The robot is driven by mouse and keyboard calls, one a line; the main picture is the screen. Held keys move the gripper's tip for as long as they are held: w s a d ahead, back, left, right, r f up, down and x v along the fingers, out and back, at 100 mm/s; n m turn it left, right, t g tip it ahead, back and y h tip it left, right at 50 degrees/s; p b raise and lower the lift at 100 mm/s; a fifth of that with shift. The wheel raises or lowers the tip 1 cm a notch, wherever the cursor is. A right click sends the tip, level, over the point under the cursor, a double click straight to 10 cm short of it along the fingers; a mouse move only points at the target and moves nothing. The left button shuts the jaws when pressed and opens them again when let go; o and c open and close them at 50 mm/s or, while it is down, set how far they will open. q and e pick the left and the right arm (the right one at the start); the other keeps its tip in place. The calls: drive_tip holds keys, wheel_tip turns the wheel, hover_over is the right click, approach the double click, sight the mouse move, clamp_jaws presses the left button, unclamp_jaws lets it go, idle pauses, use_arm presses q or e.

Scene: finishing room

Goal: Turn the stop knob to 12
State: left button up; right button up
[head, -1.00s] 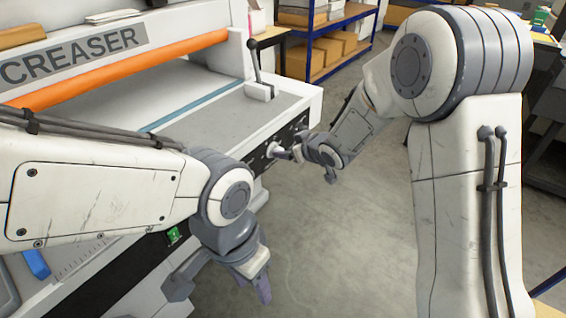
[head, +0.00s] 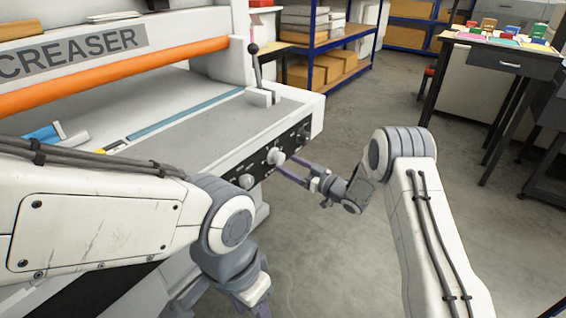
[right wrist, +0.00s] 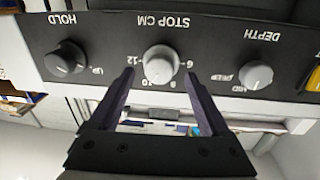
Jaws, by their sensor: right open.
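The stop knob (right wrist: 160,65) is a pale round knob under the upside-down label STOP CM in the right wrist view. Numbers around it include 6, 8, 10 and 12; its pointer's direction is unclear. In the head view, the same knob (head: 275,156) is the middle one on the creaser's black side panel. My right gripper (right wrist: 168,86) is open. Its two fingers point at the panel, one on each side of the stop knob; contact cannot be made out. It also shows in the head view (head: 285,165). My left gripper (head: 218,296) hangs low, its tips cut off or hidden.
A dark hold knob (right wrist: 66,59) and a grey depth knob (right wrist: 255,75) flank the stop knob. A black-handled lever (head: 255,70) stands on the creaser (head: 215,125) above the panel. Open floor lies right of the machine, with shelves and a desk (head: 500,58) behind.

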sight(282, 161)
drive_tip(key=shift+x, duration=1.7)
clamp_jaws()
